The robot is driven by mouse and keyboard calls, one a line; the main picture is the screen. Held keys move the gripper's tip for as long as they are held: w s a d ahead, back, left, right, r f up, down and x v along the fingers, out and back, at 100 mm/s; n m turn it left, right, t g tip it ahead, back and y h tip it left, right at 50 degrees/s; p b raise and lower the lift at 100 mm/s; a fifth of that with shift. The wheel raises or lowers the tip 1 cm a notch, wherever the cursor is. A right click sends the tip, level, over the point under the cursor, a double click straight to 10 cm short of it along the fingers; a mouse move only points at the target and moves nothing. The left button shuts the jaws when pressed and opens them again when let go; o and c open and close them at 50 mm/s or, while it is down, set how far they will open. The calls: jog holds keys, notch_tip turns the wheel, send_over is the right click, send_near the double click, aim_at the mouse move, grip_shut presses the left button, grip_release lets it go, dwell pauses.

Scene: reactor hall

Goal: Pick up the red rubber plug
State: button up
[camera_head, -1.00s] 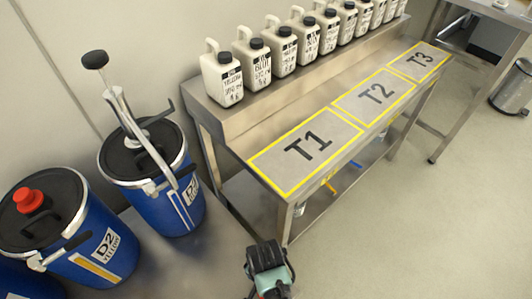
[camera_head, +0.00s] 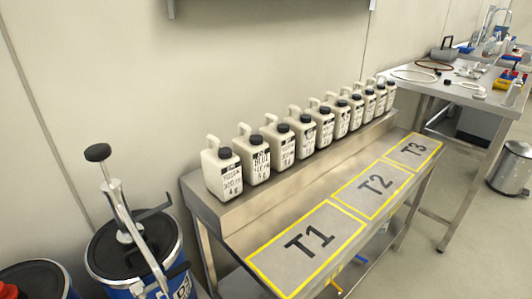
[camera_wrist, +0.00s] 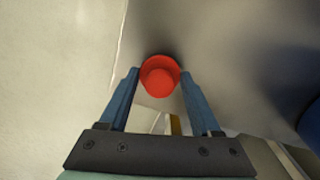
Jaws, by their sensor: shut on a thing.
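The red rubber plug (camera_wrist: 160,77) is round and sits between the two blue fingertips of my gripper (camera_wrist: 160,82) in the wrist view. The fingers close on it from both sides, and a smooth grey surface shows behind it. What lies directly under the plug is hidden. My gripper does not show clearly in the head view now.
A blue drum with a hand pump (camera_head: 130,245) stands at lower left, beside another drum (camera_head: 38,277). A red piece (camera_head: 8,291) shows at that drum's left edge. The steel bench (camera_head: 235,233) carries white canisters (camera_head: 222,172) and empty marked areas.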

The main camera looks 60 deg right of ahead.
jog(key=c, duration=0.4)
notch_tip(320, 180, up, 10)
jog(key=p, duration=0.4)
jog(key=shift+c, duration=0.2)
jog(key=shift+w, duration=0.1)
